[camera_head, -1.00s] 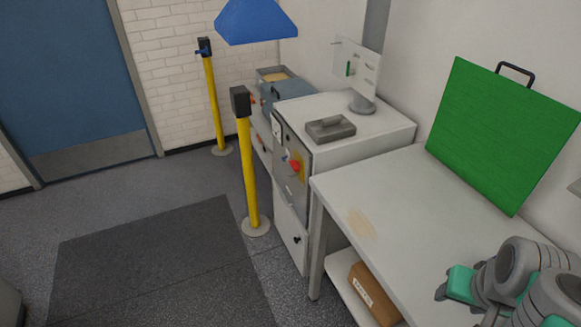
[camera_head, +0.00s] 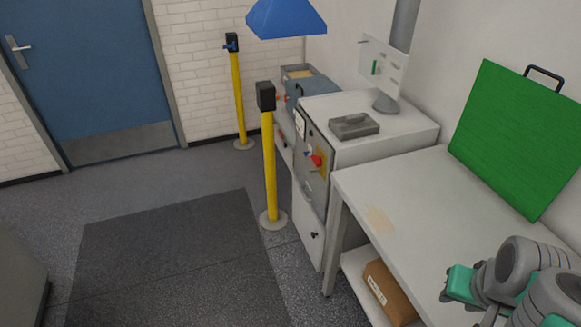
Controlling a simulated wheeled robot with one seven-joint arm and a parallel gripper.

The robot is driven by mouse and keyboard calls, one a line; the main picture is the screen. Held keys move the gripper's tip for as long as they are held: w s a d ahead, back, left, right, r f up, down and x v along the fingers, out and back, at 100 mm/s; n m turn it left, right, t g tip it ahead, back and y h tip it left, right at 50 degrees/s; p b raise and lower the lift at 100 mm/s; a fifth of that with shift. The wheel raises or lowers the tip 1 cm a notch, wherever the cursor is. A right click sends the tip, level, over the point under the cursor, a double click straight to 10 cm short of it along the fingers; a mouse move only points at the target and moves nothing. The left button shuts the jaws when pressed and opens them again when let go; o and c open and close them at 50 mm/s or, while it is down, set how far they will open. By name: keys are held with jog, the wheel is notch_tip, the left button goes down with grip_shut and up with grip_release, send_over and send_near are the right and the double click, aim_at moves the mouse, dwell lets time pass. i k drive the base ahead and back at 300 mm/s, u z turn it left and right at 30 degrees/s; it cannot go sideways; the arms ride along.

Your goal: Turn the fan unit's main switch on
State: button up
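A white and grey cabinet (camera_head: 385,147) stands against the right wall, with a grey control panel (camera_head: 312,183) on its front. The panel carries a red rotary switch (camera_head: 315,160) on a yellow plate, with a small blue part beside it. The switch is seen at a slant and too small to read its position. I cannot tell from any label whether this cabinet is the fan unit. A blue hood (camera_head: 286,18) hangs above. My arm shows at the lower right, far from the panel; its gripper fingers cannot be made out.
Two yellow posts stand on the floor; the near one (camera_head: 269,165) is just left of the panel, the far one (camera_head: 239,100) by the brick wall. A white table (camera_head: 400,190) with a green board (camera_head: 515,138) is at right. The dark mat (camera_head: 175,260) is clear.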

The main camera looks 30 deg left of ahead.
aim_at(317, 161)
jog(key=u, duration=0.3)
jog(key=k, duration=0.45)
jog(key=u, duration=1.6)
jog(key=i, duration=3.1)
jog(key=z, duration=0.7)
